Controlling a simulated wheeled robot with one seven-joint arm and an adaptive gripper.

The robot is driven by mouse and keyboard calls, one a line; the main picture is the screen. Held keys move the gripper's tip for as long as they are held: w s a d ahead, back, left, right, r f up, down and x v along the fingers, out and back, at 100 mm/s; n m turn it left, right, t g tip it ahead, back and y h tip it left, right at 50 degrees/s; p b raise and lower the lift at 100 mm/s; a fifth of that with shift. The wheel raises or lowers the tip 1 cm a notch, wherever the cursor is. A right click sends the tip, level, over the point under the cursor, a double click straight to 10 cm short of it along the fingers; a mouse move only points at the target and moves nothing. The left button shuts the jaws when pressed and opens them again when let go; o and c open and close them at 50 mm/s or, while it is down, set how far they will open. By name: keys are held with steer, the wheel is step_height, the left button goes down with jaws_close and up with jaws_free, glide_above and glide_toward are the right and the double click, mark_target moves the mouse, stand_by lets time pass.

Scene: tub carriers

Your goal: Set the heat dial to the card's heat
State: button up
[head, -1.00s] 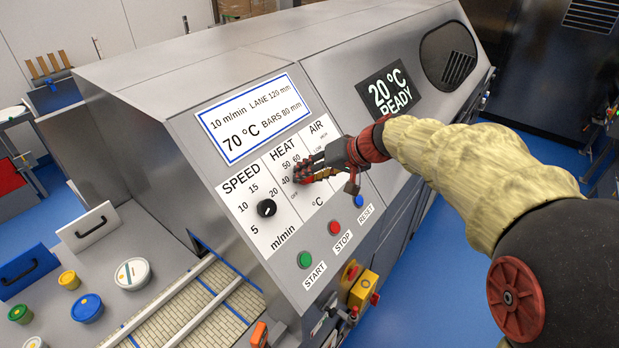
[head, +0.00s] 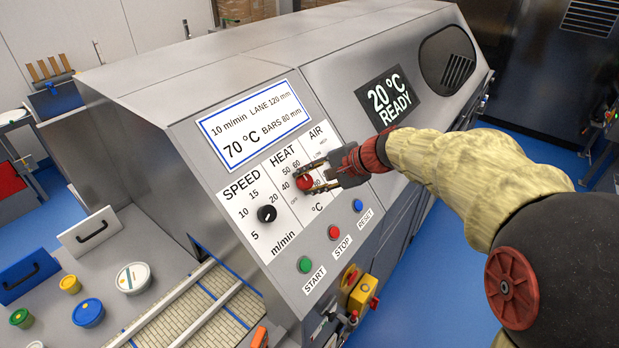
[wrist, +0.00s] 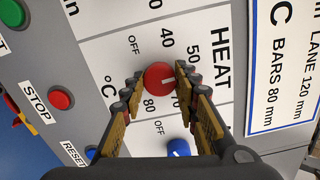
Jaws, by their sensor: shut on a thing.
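The card (head: 254,122) on the machine's sloped panel reads 70 °C, 10 m/min, lane 120 mm, bars 80 mm. The red heat dial (head: 304,182) sits below the word HEAT; it also shows in the wrist view (wrist: 157,75). My gripper (wrist: 160,76) is shut on the dial, one finger on each side. A finger hides the scale there, so I cannot tell the exact setting. My gripper also shows in the head view (head: 301,184).
The display (head: 389,96) reads 20 °C READY. The black speed dial (head: 267,213) is left of the heat dial. A blue air dial (wrist: 178,147) is close to my fingers. Green START (head: 305,265), red STOP (head: 334,232) and blue RESET (head: 358,205) buttons line the panel's lower edge.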

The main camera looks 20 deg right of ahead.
steer(key=m+p, duration=0.1)
steer(key=m, duration=0.2)
steer(key=shift+r+m+p, duration=0.1)
steer(key=shift+m+p, duration=0.2)
steer(key=shift+m, duration=0.1)
steer(key=m+p, duration=0.2)
steer(key=m, duration=0.1)
steer(key=shift+m, duration=0.3)
steer(key=m+p, duration=0.3)
steer(key=m, duration=0.1)
steer(key=shift+t, duration=0.3)
steer(key=shift+m+p, duration=0.9)
steer(key=shift+m, duration=0.8)
steer(key=shift+f, duration=0.2)
steer(key=o, duration=1.1)
steer(key=shift+o, duration=0.3)
steer(key=shift+r, duration=0.1)
